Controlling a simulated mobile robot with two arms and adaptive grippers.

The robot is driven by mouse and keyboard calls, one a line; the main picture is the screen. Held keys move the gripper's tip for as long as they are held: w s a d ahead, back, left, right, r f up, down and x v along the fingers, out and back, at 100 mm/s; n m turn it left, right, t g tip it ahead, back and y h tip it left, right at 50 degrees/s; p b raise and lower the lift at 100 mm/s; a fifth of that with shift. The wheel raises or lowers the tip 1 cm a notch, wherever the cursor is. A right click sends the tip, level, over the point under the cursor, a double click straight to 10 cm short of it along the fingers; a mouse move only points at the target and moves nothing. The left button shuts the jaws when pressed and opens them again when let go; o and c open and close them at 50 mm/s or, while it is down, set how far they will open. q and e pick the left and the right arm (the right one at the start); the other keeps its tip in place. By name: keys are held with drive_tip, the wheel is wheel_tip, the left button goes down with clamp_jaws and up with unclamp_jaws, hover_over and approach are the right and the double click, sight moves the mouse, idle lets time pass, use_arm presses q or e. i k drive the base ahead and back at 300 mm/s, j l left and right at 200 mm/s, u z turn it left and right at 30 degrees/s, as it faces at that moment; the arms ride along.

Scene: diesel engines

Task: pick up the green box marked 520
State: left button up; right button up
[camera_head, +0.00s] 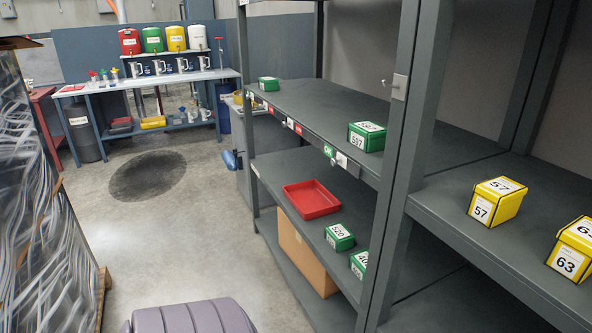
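The green box marked 520 (339,237) sits on the middle shelf of the grey rack (330,108), right of a red tray. Its white labels face up and forward, and it stands apart from the tray. Another green box (359,263), its number partly hidden by the rack's upright, sits nearer on the same shelf. Neither of my grippers shows in the head view.
The red tray (312,199) lies empty beside the 520 box. A green box marked 597 (367,136) stands on the shelf above. Yellow boxes marked 57 (497,200) and 63 (571,249) stand at right.

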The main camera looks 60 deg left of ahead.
sight(339, 236)
drive_tip(key=j+u, duration=0.4)
drive_tip(key=j, duration=3.4)
drive_tip(key=i, duration=0.05)
